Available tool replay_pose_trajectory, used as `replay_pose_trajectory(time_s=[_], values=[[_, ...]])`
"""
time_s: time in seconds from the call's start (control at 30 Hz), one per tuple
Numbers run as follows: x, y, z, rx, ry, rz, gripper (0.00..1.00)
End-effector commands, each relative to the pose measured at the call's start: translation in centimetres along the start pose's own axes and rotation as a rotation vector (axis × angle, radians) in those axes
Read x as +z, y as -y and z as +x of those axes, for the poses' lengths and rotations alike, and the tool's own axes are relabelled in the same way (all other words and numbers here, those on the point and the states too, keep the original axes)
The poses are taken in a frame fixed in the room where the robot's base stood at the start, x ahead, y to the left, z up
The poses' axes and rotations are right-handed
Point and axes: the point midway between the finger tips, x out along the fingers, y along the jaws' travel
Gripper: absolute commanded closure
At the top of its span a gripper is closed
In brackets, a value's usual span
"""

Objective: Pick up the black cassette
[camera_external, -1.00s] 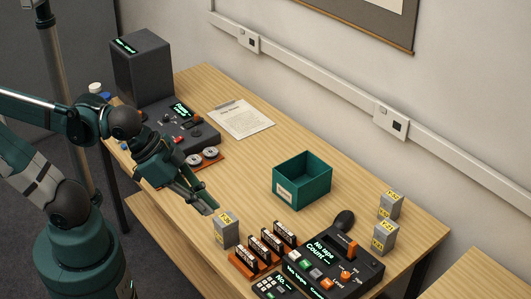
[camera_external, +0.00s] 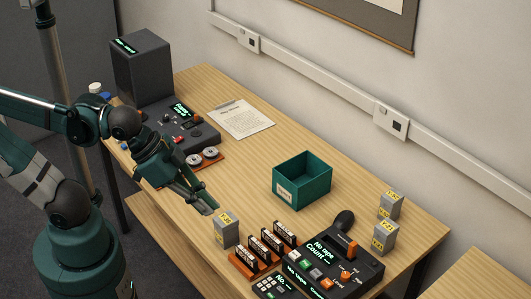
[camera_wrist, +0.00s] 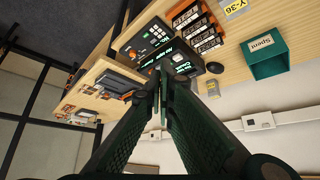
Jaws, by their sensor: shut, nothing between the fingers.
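Several black cassettes with pale labels stand in a row in an orange-brown rack (camera_external: 238,264) near the table's front edge; one black cassette (camera_external: 285,231) is at the rack's right end. The cassettes (camera_wrist: 207,44) also show in the wrist view, at the top, beyond the fingertips. My gripper (camera_external: 211,209) is above the table, to the left of the rack and apart from it, close to a grey block. In the wrist view my gripper's fingers (camera_wrist: 162,92) meet at the tips with nothing between them. I cannot tell the cassettes apart by their labels.
The grey block (camera_external: 226,233) with a yellow label stands beside the rack. A teal open box (camera_external: 316,186) is behind it. A black console (camera_external: 325,262) is right of the rack, with a small keypad (camera_external: 271,287) in front. Two grey blocks stand at the right. The table's middle is clear.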

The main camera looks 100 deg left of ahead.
Motion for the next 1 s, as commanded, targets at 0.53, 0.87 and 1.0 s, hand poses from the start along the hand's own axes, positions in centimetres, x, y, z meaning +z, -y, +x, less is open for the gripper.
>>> replay_pose_trajectory(time_s=[0.53,0.87,1.0], values=[[0.00,0.00,0.00,0.000,0.000,0.000,0.84],[-0.02,0.02,0.03,0.000,0.001,0.001,0.84],[-0.12,0.11,0.23,-0.002,0.009,0.012,0.84]])
